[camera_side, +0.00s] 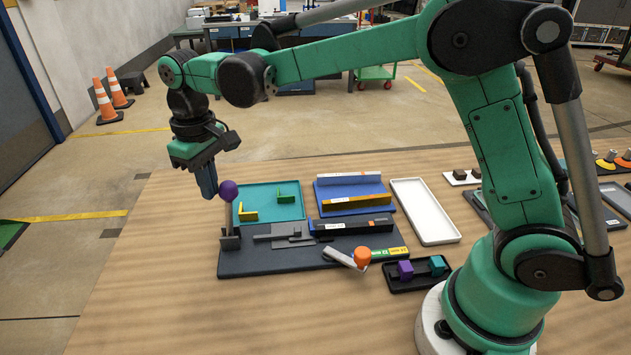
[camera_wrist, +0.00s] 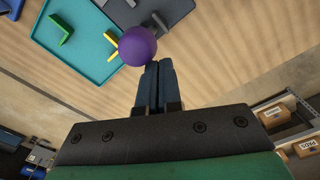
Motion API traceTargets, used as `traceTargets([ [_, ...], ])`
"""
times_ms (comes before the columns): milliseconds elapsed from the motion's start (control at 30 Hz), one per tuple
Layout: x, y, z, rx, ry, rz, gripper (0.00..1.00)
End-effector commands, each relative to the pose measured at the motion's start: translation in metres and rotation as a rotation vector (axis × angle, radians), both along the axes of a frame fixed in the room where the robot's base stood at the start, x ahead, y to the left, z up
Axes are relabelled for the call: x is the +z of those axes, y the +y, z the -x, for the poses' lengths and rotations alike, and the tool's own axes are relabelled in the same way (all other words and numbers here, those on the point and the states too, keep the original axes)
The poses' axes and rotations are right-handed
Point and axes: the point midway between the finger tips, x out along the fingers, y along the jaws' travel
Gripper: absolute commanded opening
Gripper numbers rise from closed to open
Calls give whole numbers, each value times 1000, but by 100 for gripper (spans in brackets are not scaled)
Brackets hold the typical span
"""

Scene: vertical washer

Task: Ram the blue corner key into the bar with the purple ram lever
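The purple ball (camera_side: 229,190) tops the upright ram lever (camera_side: 230,230) at the left end of the dark fixture (camera_side: 265,262). A grey slide (camera_side: 290,238) lies between lever and dark bar (camera_side: 350,226). A small blue patch shows at the bar's left end; I cannot tell whether it is the blue corner key. My gripper (camera_side: 209,192) points down just left of the ball, its dark blue fingers together and empty. In the wrist view, the purple ball (camera_wrist: 137,46) is just beyond the fingertips (camera_wrist: 158,66); contact is unclear.
A teal tray (camera_side: 285,212) behind the fixture holds a yellow and a green corner key. A blue tray (camera_side: 325,190) with bars and an empty white tray (camera_side: 425,210) stand to the right. An orange-knobbed lever (camera_side: 362,257) is at the front. Table left of the fixture is clear.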

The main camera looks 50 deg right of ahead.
Motion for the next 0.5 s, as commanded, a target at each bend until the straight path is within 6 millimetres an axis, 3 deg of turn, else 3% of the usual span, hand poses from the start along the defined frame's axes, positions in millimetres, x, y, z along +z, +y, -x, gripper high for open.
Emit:
traceTargets([
  [500,-26,0,0,0,0,0,0],
])
